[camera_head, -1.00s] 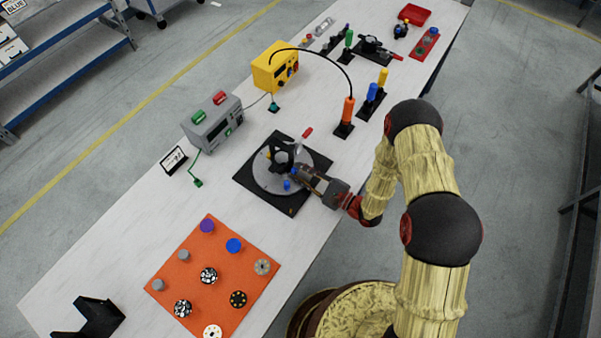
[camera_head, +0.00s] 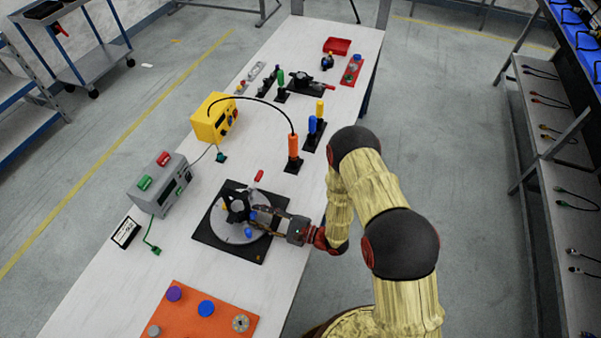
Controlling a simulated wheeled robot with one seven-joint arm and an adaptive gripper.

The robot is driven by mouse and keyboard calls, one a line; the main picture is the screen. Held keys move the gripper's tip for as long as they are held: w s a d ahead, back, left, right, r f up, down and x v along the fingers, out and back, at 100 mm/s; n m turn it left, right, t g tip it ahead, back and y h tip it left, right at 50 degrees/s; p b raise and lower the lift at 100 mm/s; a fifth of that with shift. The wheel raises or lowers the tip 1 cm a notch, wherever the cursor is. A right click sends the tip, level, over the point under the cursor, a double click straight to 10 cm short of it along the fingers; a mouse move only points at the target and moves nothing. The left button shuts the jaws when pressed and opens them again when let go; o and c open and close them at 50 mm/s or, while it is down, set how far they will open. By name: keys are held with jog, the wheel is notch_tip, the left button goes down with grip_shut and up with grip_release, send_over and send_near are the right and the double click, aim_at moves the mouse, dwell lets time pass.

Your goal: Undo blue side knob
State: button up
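A grey round plate (camera_head: 226,228) lies on a black square base (camera_head: 222,247) on the white table. A dark fixture (camera_head: 238,205) stands on the plate, with a yellow part at its left. Two small blue parts show on its near right side: one blue knob (camera_head: 252,214) by my fingertips and a lower blue knob (camera_head: 249,232) nearer the camera. I cannot tell which is the side knob.
A red-handled part (camera_head: 259,176) sticks up behind the plate. A grey box (camera_head: 160,185) and a yellow box (camera_head: 214,119) stand to the left and back. An orange board (camera_head: 195,315) with knobs lies in front.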

jog(key=m, duration=0.2)
jog(key=shift+m, duration=0.3)
jog(key=v, duration=0.5)
jog(key=p+v, duration=0.1)
jog(key=v, duration=0.2)
jog(key=shift+w+d+r, duration=0.1)
jog(key=shift+w, duration=0.3)
jog(key=w+n+h, duration=0.1)
jog(key=w, duration=0.1)
jog(key=w+d+n+h+b, duration=0.1)
jog(key=w, duration=0.1)
jog(key=w+n+h, duration=0.1)
jog(key=w, duration=0.2)
jog(key=shift+d+r+n+t+b, duration=0.3)
jog(key=shift+d+r+b, duration=0.05)
jog(key=shift+d+r, duration=0.05)
jog(key=w+d+r+n+t+h+b, duration=0.2)
jog(key=w+d+r+n+h+b, duration=0.2)
jog(key=w+d+r+h, duration=0.5)
jog(key=shift+w+d+r+n+t, duration=0.45)
jog(key=shift+d+r+n, duration=0.65)
jog(key=shift+d+r, duration=0.95)
jog(key=shift+w+d+f, duration=0.1)
jog(key=shift+d+f, duration=0.15)
jog(key=shift+f, duration=0.05)
